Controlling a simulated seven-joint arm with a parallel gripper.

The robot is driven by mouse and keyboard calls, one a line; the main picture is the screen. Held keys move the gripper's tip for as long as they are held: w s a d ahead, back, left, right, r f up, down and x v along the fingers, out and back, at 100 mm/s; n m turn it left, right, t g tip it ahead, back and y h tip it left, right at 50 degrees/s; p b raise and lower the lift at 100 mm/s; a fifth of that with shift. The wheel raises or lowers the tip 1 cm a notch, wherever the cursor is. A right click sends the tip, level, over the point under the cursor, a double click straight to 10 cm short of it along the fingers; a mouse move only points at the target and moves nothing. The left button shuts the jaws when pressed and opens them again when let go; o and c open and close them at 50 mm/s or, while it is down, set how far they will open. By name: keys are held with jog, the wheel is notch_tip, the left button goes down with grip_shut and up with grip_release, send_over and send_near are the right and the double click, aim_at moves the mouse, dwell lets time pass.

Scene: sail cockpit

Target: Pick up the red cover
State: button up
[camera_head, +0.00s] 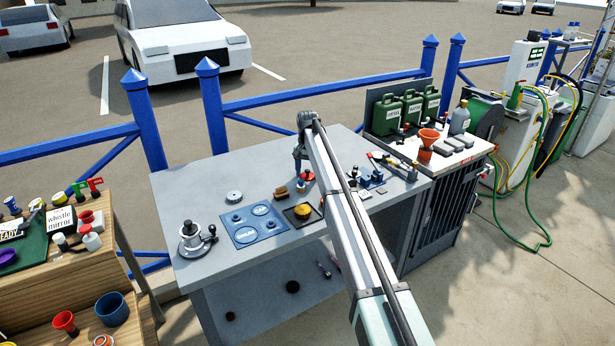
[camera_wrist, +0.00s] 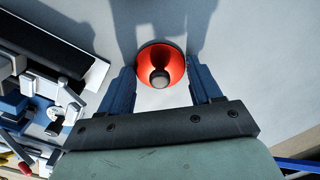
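The red cover (camera_wrist: 145,66) is a round, shiny red piece with a dark grey knob in its middle. It lies on the grey workbench top (camera_head: 190,184). In the head view the red cover (camera_head: 307,176) shows small, just below my gripper (camera_head: 301,162). In the wrist view my gripper (camera_wrist: 162,74) is open, with one blue finger on each side of the cover's near edge. A gap shows between each finger and the cover, and nothing is held. I cannot tell the fingertips' exact height above the bench.
Brown blocks (camera_head: 281,192) and a black tray with a yellow piece (camera_head: 302,210) lie close by. A blue panel (camera_head: 242,239) and a metal winch (camera_head: 192,240) stand further left. Blue fittings (camera_head: 371,177) sit to the right. The bench's back strip is clear.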

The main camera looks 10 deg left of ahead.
aim_at(308, 170)
jog(key=c, duration=0.6)
jog(key=shift+o, duration=0.2)
notch_tip(308, 170, up, 9)
jog(key=shift+w+f, duration=0.1)
jog(key=s+d, duration=1.1)
jog(key=s, duration=0.4)
